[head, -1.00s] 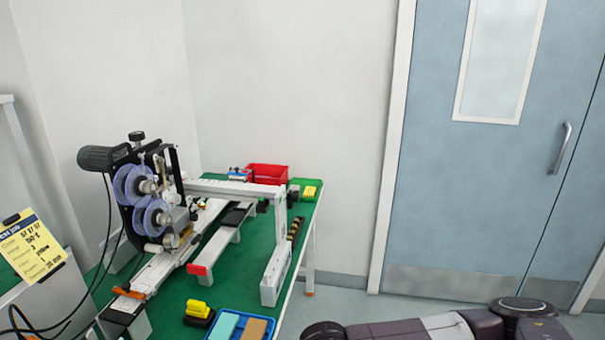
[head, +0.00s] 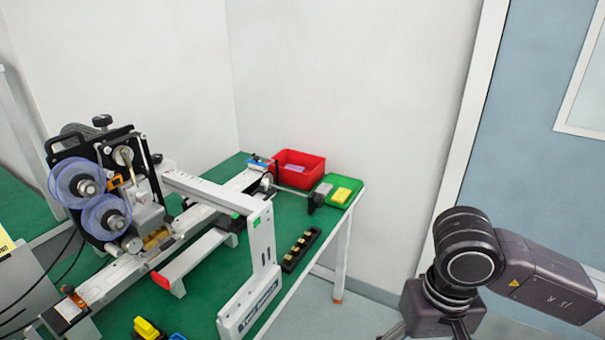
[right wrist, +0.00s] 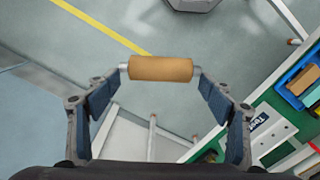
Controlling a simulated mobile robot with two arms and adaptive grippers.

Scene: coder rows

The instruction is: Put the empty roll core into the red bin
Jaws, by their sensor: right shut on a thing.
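The empty roll core (right wrist: 160,68) is a short brown cylinder in the right wrist view. My right gripper (right wrist: 160,75) is shut on it, with one fingertip at each end, above the floor beside the green table. In the head view my right arm stands at the lower right, off the table, and the core is hidden or out of frame. The red bin (head: 299,181) stands at the far end of the green table, against the wall, open at the top with a small purple patch inside. My left gripper is not in view.
A labelling machine (head: 120,190) with purple reels fills the table's left. A white bracket (head: 255,285) rises near the front right edge. A green tray (head: 325,189) with a yellow block and a black holder (head: 301,250) lie near the right edge. A blue tray (right wrist: 299,77) shows.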

